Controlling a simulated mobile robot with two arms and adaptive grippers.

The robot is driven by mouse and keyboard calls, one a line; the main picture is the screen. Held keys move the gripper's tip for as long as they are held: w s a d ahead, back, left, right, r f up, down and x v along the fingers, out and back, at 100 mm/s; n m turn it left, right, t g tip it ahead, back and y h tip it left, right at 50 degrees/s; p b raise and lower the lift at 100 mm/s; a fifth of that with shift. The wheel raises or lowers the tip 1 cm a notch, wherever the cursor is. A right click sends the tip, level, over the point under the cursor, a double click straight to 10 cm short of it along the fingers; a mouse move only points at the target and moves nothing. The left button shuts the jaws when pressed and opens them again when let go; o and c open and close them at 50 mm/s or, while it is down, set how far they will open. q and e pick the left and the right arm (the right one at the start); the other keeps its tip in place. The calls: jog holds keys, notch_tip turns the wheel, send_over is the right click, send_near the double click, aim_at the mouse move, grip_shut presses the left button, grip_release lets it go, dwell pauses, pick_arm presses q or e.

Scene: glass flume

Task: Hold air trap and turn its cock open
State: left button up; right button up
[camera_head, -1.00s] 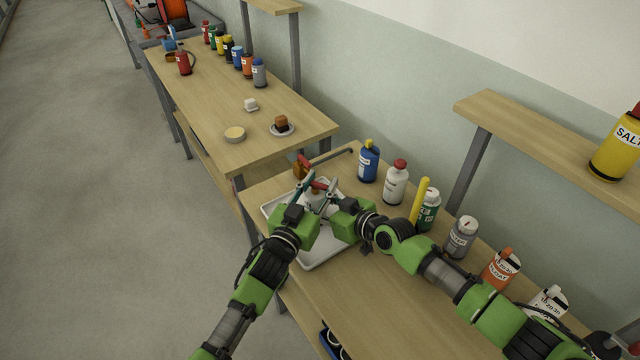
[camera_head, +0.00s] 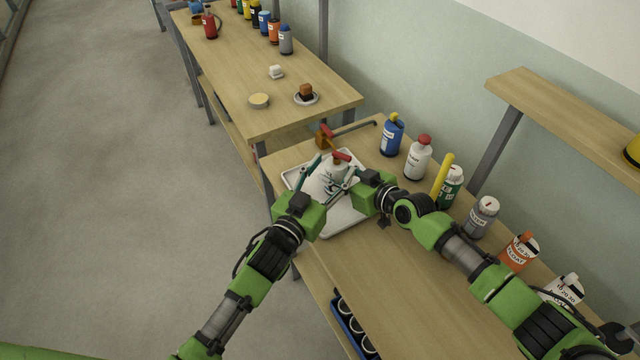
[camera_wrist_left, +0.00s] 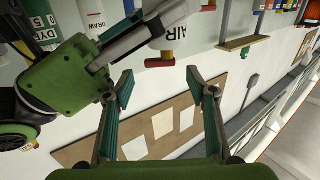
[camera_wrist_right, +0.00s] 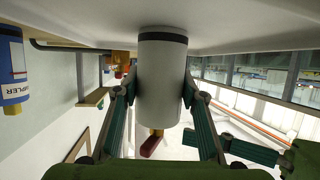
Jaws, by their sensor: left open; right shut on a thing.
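The air trap (camera_head: 338,170) is a white cylinder labelled AIR with a red cock lever (camera_head: 341,156) on its top. It is over the white tray (camera_head: 343,226). My right gripper (camera_wrist_right: 160,95) is shut around the trap's sides; in the right wrist view the trap (camera_wrist_right: 160,60) hangs upside down, its lever (camera_wrist_right: 151,146) pointing down. My left gripper (camera_wrist_left: 158,82) is open and empty, apart from the lever; the left wrist view shows the red lever (camera_wrist_left: 160,62) just beyond its fingertips. I cannot tell whether the trap's underside touches the tray.
A brass tap with a red handle (camera_head: 328,135) and grey pipe is behind the tray. A blue bottle (camera_head: 391,137), a white bottle (camera_head: 417,160) and several others line the wall side. Bare tabletop (camera_head: 395,275) lies in front, and a second table (camera_head: 300,110) stands beyond.

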aim_at(342, 155)
pick_arm(q)
jog(key=v, duration=0.6)
jog(key=w+d+r+n+g, duration=0.1)
jog(key=w, duration=0.2)
jog(key=w+d+r+g+y, duration=0.1)
jog(key=w+g, duration=0.1)
jog(key=w, duration=0.2)
jog(key=w+d+r+n+g+y, duration=0.1)
jog(key=w+d+r+g, duration=0.1)
jog(key=w, duration=0.1)
jog(key=shift+w+n, duration=0.3)
jog(key=shift+w, duration=0.1)
jog(key=shift+w+d+r+g+y, duration=0.2)
jog(key=shift+d+r+g+y, duration=0.2)
jog(key=shift+r+g, duration=0.4)
jog(key=s+a+r+m+g+y, duration=0.2)
jog(key=s+r+g+y, duration=0.1)
jog(key=s+r+g, duration=0.3)
jog(key=x, duration=0.3)
jog(key=w+x, duration=0.1)
jog(key=x, duration=0.6)
jog(key=shift+w+d+f, duration=0.1)
jog(key=shift+w+d, duration=0.1)
jog(key=shift+w, duration=0.1)
